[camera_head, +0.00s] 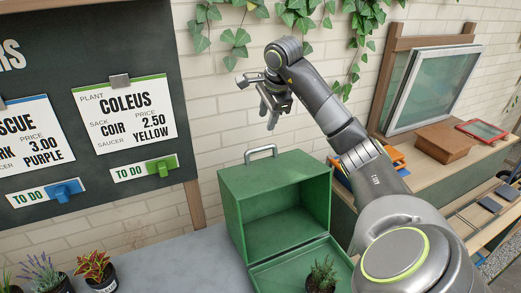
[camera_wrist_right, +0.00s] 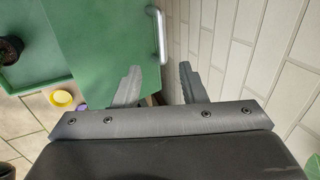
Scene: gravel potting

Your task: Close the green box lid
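The green box (camera_head: 282,188) stands on the grey table with its front open and a metal handle (camera_head: 261,151) on top. Its green lid (camera_head: 275,273) is folded down in front, and a small potted plant (camera_head: 322,272) stands on or just in front of it; I cannot tell which. The box top (camera_wrist_right: 108,45) and the handle (camera_wrist_right: 160,36) also show in the right wrist view. My right gripper (camera_head: 268,116) is raised above and behind the box, near the brick wall. Its fingers (camera_wrist_right: 160,85) are apart and empty. My left gripper is out of view.
A dark board with plant cards (camera_head: 127,113) stands at the left. Several potted plants (camera_head: 97,270) stand at the lower left. A wooden bench (camera_head: 440,170) with a brown box (camera_head: 445,141) is at the right. Grey table (camera_head: 180,265) is clear left of the green box.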

